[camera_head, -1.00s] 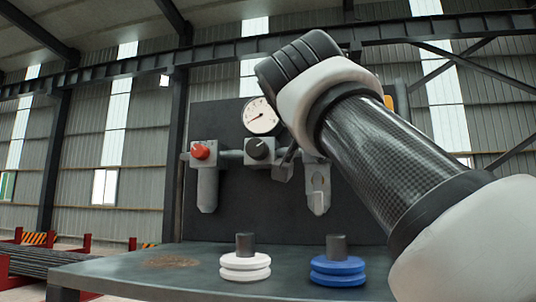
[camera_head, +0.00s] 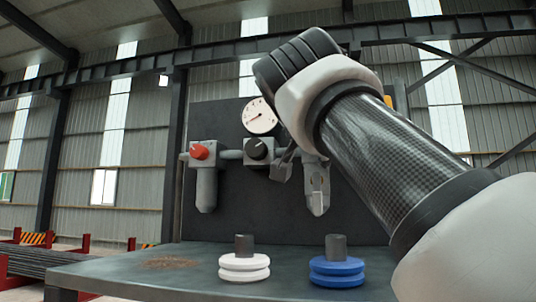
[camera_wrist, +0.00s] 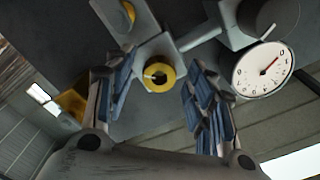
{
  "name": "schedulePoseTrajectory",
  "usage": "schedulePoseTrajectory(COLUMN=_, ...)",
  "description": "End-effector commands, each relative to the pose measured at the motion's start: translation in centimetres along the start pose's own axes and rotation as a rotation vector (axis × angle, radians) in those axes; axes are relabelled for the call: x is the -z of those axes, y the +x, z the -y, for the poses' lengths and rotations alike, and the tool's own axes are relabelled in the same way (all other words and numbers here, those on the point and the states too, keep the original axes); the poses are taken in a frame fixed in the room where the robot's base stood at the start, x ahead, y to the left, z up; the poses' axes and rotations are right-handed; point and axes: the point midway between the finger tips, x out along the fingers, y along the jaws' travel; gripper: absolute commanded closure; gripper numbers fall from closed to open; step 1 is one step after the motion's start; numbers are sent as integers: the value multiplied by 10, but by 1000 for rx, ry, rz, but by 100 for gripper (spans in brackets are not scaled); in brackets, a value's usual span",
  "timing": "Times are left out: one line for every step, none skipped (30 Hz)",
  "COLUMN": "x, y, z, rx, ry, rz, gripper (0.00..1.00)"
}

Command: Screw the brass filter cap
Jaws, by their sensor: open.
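A round brass-yellow piece (camera_wrist: 165,68) with a dark centre shows in the wrist view, on the end of a grey fitting. I take it for the filter cap; how far it is screwed on cannot be told. My gripper (camera_wrist: 160,92) is open, its blue-padded fingers to the left and right of this piece with gaps on both sides. In the head view my gripper (camera_head: 284,162) is mostly hidden behind my arm, in front of the grey filter units (camera_head: 316,188) on the dark panel. The cap is hidden there.
A pressure gauge (camera_head: 259,115) sits close to my arm, and also beside the right finger in the wrist view (camera_wrist: 263,70). A red knob (camera_head: 199,152) is at left. A white grooved piece (camera_head: 244,267) and a blue one (camera_head: 336,271) stand on the bench (camera_head: 200,258).

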Motion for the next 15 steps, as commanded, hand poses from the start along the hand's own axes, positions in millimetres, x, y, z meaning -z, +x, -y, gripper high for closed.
schedulePoseTrajectory(x=0, y=-6, z=1, rx=3, ry=0, rz=2, gripper=50)
schedulePoseTrajectory(x=0, y=-11, z=1, rx=4, ry=0, rz=3, gripper=50)
schedulePoseTrajectory(x=0, y=-17, z=1, rx=3, ry=0, rz=3, gripper=50)
schedulePoseTrajectory(x=0, y=-23, z=1, rx=5, ry=1, rz=3, gripper=50)
schedulePoseTrajectory(x=0, y=-28, z=1, rx=5, ry=0, rz=3, gripper=50)
schedulePoseTrajectory(x=0, y=-36, z=2, rx=7, ry=1, rz=4, gripper=50)
schedulePoseTrajectory(x=0, y=-41, z=1, rx=6, ry=0, rz=4, gripper=50)
schedulePoseTrajectory(x=0, y=-46, z=1, rx=5, ry=0, rz=4, gripper=50)
schedulePoseTrajectory(x=0, y=-52, z=1, rx=5, ry=1, rz=4, gripper=50)
schedulePoseTrajectory(x=-1, y=-56, z=2, rx=6, ry=1, rz=4, gripper=50)
schedulePoseTrajectory(x=-1, y=-59, z=1, rx=5, ry=0, rz=4, gripper=50)
schedulePoseTrajectory(x=-1, y=-63, z=1, rx=4, ry=0, rz=4, gripper=50)
schedulePoseTrajectory(x=-1, y=-66, z=1, rx=3, ry=0, rz=3, gripper=50)
schedulePoseTrajectory(x=0, y=-68, z=1, rx=3, ry=0, rz=3, gripper=50)
schedulePoseTrajectory(x=-1, y=-70, z=1, rx=3, ry=1, rz=3, gripper=50)
